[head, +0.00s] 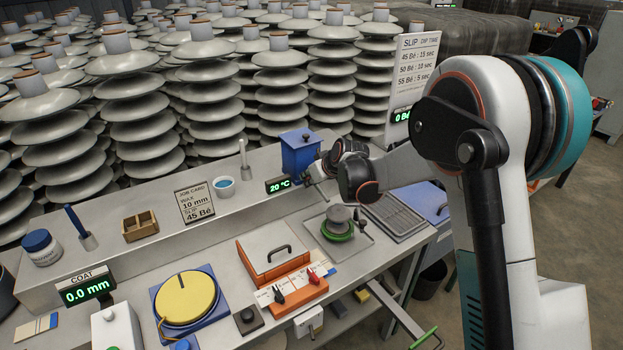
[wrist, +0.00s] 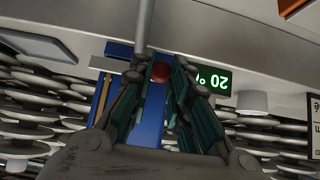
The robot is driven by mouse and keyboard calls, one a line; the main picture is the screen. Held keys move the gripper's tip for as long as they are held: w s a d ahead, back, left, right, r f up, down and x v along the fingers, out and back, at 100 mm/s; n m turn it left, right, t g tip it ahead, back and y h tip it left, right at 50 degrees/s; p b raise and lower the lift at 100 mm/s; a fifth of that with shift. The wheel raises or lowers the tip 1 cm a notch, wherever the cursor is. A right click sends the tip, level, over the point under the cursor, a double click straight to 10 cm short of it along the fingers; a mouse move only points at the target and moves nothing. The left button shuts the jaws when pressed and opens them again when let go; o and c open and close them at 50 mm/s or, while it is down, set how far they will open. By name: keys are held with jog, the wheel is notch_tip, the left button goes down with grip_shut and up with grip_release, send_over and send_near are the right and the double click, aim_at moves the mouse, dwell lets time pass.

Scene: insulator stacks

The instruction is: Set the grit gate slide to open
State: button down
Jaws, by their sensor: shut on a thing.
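A blue box (head: 299,152) with a lid stands on the raised back shelf, left of my gripper (head: 317,170). In the wrist view, which is upside down, the blue box (wrist: 150,130) lies beyond the fingers. A round red knob (wrist: 160,72) on its front sits between the fingertips of my gripper (wrist: 160,65), which is shut on it. I cannot read any open or shut marking for the slide. In the head view the fingertips are small and the knob is hidden.
A pale rod (wrist: 145,25) passes near the fingers. Below are an orange case (head: 272,262), a green-rimmed turntable (head: 338,231) and a yellow disc (head: 187,297). Insulator stacks (head: 135,115) crowd behind the shelf.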

jog(key=s+a, duration=0.2)
jog(key=a, duration=0.1)
jog(key=c, duration=1.5)
grip_release()
jog(key=shift+s+a, duration=0.1)
jog(key=shift+a, duration=0.05)
jog(key=shift+o, duration=0.2)
jog(key=shift+r, duration=0.1)
jog(key=v, duration=1.2)
